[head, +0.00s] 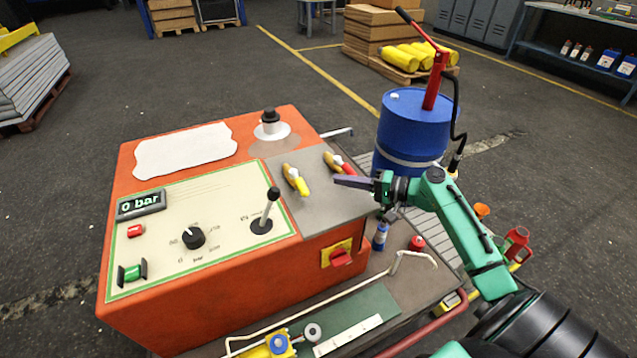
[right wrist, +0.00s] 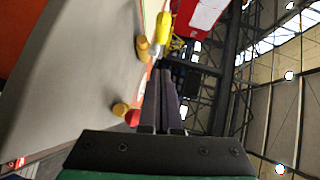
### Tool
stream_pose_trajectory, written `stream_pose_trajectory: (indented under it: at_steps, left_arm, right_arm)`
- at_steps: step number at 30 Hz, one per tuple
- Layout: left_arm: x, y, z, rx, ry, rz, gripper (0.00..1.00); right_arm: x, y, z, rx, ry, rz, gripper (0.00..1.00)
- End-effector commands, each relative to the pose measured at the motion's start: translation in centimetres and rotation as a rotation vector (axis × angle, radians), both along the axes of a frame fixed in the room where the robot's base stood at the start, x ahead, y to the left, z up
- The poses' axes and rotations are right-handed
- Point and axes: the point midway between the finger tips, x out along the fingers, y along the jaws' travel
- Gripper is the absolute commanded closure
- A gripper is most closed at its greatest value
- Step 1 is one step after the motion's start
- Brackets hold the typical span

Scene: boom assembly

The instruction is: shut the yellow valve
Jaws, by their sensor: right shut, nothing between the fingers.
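The yellow valve (head: 299,184) has a yellow lever on a brass body and sits on the grey plate (head: 315,205) of the orange machine. Its lever points toward the front right. It also shows in the right wrist view (right wrist: 163,30), beyond my fingertips. A red-handled valve (head: 345,167) sits to its right. My right gripper (head: 342,182) is shut and empty, its dark fingers reaching left just in front of the red valve. The fingertips are apart from the yellow valve. In the right wrist view the fingers (right wrist: 165,75) point toward it. My left gripper is not in view.
The machine carries a pressure display (head: 140,204) reading 0 bar, a knob (head: 193,238), a black-knobbed lever (head: 267,211) and a red switch (head: 341,257). A blue drum (head: 412,130) with a red hand pump (head: 435,80) stands behind my right gripper.

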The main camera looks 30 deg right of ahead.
Motion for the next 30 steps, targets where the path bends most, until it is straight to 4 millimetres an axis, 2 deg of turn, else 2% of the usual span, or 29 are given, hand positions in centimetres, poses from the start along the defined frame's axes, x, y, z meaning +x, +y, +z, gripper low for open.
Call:
stream_pose_trajectory:
  at_steps: [4, 9, 12, 25, 30]
  left_arm:
    - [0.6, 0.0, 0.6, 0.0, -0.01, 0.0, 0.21]
    - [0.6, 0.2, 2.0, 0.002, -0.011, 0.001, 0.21]
    - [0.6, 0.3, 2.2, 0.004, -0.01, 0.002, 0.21]
    - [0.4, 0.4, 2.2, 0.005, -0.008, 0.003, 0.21]
    - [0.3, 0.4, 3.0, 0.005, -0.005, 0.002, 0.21]
  right_arm:
    - [2.6, 2.0, -0.2, 0.0, -0.002, 0.0, 1.0]
    - [2.8, 4.9, -0.7, 0.001, 0.002, 0.0, 1.0]
    - [2.9, 5.7, -1.0, -0.001, 0.001, -0.001, 1.0]
    - [3.0, 6.1, -1.2, -0.001, 0.0, -0.002, 1.0]
    - [3.3, 7.0, -1.0, 0.001, 0.001, -0.018, 1.0]
